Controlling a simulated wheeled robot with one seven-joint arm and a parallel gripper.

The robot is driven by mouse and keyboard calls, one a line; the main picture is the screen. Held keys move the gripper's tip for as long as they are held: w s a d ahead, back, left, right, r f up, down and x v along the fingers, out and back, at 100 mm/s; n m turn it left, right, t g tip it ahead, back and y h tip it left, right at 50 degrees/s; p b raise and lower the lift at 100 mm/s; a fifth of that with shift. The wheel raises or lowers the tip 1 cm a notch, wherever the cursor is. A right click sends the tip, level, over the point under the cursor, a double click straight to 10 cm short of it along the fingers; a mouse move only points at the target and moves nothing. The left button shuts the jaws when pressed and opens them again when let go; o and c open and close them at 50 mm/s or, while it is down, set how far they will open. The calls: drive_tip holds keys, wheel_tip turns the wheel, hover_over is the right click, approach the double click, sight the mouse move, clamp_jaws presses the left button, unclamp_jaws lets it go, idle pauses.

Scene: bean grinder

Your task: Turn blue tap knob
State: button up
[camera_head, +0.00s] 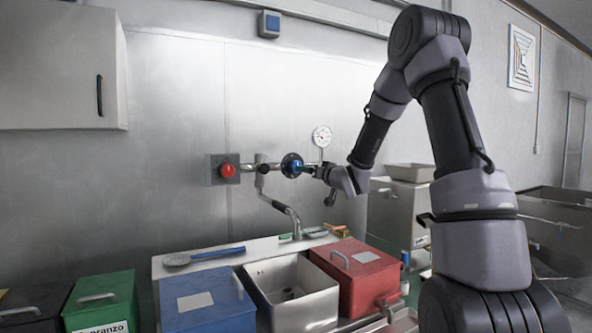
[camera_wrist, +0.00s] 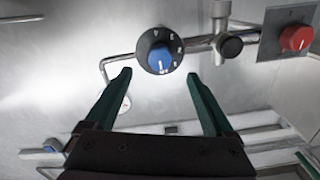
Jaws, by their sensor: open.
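The blue tap knob (camera_wrist: 159,57) sits on a round black dial with white lettering in the wrist view. The head view shows the dial (camera_head: 291,165) on the wall pipe, with a blue part beside it. My gripper (camera_wrist: 161,76) is open, its two green fingers on either side of and just below the dial in the wrist picture. They appear apart from the knob, and nothing is between them. In the head view my wrist is right of the dial, and my gripper (camera_head: 309,171) is small and hard to make out there.
A red knob (camera_head: 227,170) and a black knob (camera_wrist: 231,46) are on the same pipework. A gauge (camera_head: 322,136) stands above the pipe. Below are a spout (camera_head: 286,210), a sink (camera_head: 272,268), and a blue box (camera_head: 205,302) and red box (camera_head: 356,272).

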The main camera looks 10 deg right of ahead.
drive_tip(key=x, duration=1)
drive_tip(key=shift+w, duration=0.25)
drive_tip(key=c, duration=1.4)
